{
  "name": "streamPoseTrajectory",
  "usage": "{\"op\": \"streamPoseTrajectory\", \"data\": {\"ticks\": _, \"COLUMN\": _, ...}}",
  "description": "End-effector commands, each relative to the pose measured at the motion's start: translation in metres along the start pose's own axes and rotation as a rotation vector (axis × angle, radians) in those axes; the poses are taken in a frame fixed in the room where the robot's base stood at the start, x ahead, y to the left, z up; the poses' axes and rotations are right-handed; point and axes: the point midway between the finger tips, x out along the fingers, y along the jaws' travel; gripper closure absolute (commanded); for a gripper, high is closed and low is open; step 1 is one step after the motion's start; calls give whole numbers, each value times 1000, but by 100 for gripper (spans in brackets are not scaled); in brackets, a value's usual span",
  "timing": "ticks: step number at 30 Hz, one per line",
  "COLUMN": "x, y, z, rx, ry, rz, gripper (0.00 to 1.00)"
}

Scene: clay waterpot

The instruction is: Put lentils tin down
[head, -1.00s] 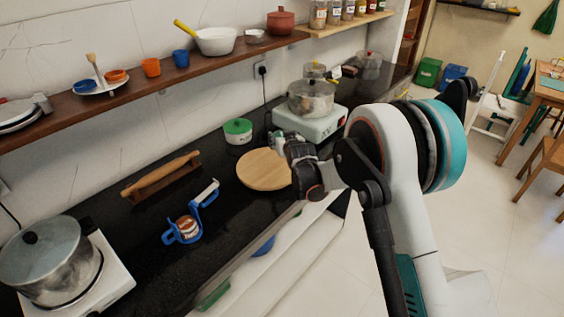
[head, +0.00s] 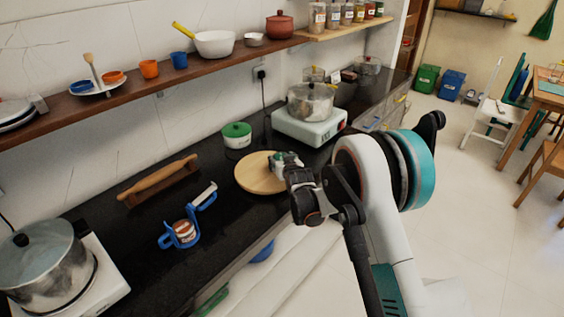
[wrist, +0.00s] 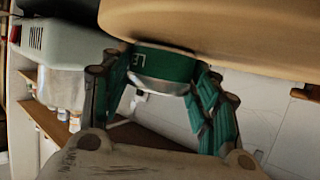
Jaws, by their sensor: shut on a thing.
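My gripper (wrist: 165,78) is shut on the lentils tin (wrist: 160,64), which has a green label with the letters "LE" and a bare metal band. The wrist view looks upside down, with the round wooden board (wrist: 225,25) across its top. The tin's end meets or nearly meets the board's face there; I cannot tell if it rests on it. In the head view my gripper (head: 284,161) is at the right part of the round wooden board (head: 254,176), and its fingers hide most of the tin.
A stove with a glass-lidded pot (head: 311,104) is behind and right. The board's left part is clear.

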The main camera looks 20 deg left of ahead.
Motion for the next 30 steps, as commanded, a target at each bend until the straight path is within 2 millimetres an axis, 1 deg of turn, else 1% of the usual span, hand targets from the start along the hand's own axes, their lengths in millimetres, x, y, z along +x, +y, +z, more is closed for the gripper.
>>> {"op": "streamPoseTrajectory", "data": {"ticks": 2, "x": 1, "y": 0, "z": 3, "rx": 0, "ry": 1, "rz": 0, "gripper": 77}}
{"op": "streamPoseTrajectory", "data": {"ticks": 3, "x": 1, "y": 0, "z": 3, "rx": 0, "ry": 0, "rz": 0, "gripper": 40}}
{"op": "streamPoseTrajectory", "data": {"ticks": 5, "x": 1, "y": 0, "z": 2, "rx": 0, "ry": 0, "rz": 0, "gripper": 26}}
{"op": "streamPoseTrajectory", "data": {"ticks": 6, "x": 1, "y": 0, "z": 2, "rx": 0, "ry": 0, "rz": 0, "gripper": 24}}
{"op": "streamPoseTrajectory", "data": {"ticks": 15, "x": 1, "y": 0, "z": 2, "rx": 0, "ry": 0, "rz": 0, "gripper": 24}}
{"op": "streamPoseTrajectory", "data": {"ticks": 19, "x": -1, "y": 0, "z": -2, "rx": 0, "ry": 0, "rz": 0, "gripper": 24}}
{"op": "streamPoseTrajectory", "data": {"ticks": 23, "x": -20, "y": 0, "z": -2, "rx": 0, "ry": 0, "rz": 0, "gripper": 24}}
{"op": "streamPoseTrajectory", "data": {"ticks": 30, "x": -71, "y": 0, "z": -3, "rx": 0, "ry": 0, "rz": 0, "gripper": 24}}
